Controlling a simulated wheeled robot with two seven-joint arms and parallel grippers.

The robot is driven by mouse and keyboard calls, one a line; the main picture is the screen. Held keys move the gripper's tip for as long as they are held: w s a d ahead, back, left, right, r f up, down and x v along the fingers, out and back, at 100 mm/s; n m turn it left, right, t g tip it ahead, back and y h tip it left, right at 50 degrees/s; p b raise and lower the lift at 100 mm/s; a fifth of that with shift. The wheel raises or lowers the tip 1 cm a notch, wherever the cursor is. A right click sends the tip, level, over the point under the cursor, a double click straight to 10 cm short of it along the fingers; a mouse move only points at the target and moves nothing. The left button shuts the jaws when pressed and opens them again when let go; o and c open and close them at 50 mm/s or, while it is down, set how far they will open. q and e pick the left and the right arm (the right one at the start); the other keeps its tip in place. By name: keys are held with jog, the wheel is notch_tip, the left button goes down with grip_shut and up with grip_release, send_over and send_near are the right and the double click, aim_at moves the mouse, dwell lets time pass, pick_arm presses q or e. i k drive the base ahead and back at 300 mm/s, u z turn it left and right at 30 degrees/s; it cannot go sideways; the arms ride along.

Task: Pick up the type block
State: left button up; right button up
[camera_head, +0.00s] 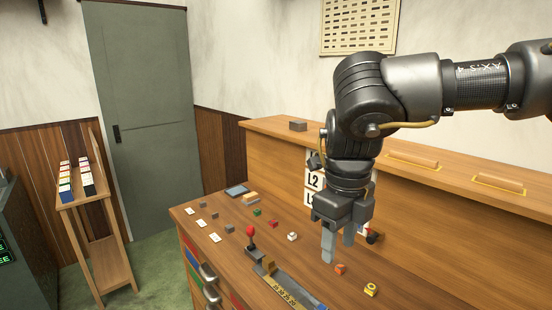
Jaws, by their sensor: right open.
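Several small blocks sit on the wooden desk top (305,262); I cannot tell which one is the type block. An orange-red block (340,269) lies just below and right of my right gripper's fingertips, and a yellow block (370,289) lies further right. Grey blocks (229,228) stand near white cards. My right gripper (338,246) points down, open, above the desk, with nothing seen between its fingers. My left gripper is out of view.
A red-knobbed lever (250,237) and a metal strip with yellow number markings (290,290) stand at the desk's front. A dark, red-tipped object (374,236) is right of the gripper. The raised wooden back (280,165) bounds the desk. A card rack (80,195) stands far left.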

aim_at(340, 268)
jog(key=u, duration=0.05)
jog(key=k, duration=1.3)
